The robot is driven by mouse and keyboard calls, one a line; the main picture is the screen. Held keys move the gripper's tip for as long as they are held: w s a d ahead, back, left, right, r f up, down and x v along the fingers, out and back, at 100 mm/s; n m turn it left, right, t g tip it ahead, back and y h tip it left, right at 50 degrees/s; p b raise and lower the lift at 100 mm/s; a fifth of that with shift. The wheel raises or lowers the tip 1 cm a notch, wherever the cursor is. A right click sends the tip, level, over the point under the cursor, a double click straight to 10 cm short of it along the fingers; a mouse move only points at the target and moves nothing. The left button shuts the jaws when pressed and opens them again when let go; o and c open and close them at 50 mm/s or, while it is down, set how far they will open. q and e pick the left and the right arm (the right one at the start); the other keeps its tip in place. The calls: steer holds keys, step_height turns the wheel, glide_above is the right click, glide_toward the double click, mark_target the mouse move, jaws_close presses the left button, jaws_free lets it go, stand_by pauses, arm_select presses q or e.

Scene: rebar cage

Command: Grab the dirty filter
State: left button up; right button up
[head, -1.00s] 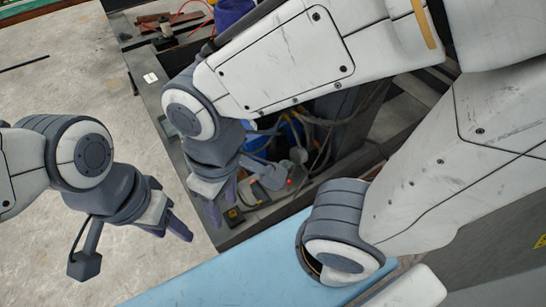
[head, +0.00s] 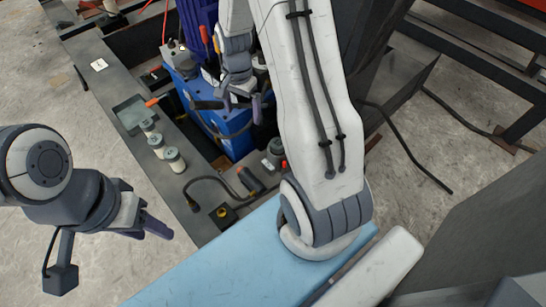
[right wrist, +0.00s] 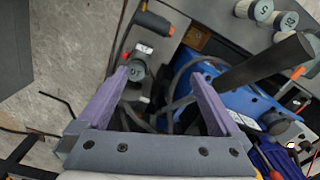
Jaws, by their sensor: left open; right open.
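Two numbered caps, including this cap (right wrist: 262,10), show at the top right of the right wrist view. I cannot tell which one is dirty. My right gripper (head: 241,104) is open and empty, over the blue box. My left gripper (head: 157,226) is open and empty, left of the bench.
The blue box (head: 235,138) sits in a bench recess with dark hoses around it. A black hose (head: 207,181) lies on the bench front. A light blue panel (head: 215,270) is in front. Open floor lies at left.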

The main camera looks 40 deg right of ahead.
steer(key=d+f+m+b, duration=0.1)
steer(key=d+f+m, duration=0.1)
steer(key=d+f, duration=0.2)
steer(key=s+d+f+m+b, duration=0.1)
steer(key=d+f+m+b, duration=0.1)
steer(key=f, duration=0.5)
steer(key=d+f+m+b, duration=0.2)
steer(key=d+f, duration=0.3)
steer(key=f, duration=0.1)
steer(key=shift+s+d+f, duration=0.25)
steer(key=shift+d, duration=0.05)
step_height(320, 180, down, 6)
steer(key=shift+r+b, duration=0.1)
steer(key=shift+b, duration=0.95)
arm_select(q)
step_height(320, 180, down, 9)
steer(key=shift+s+f, duration=0.1)
arm_select(e)
steer(key=shift+c, duration=0.3)
steer(key=shift+r, duration=0.1)
jaws_close()
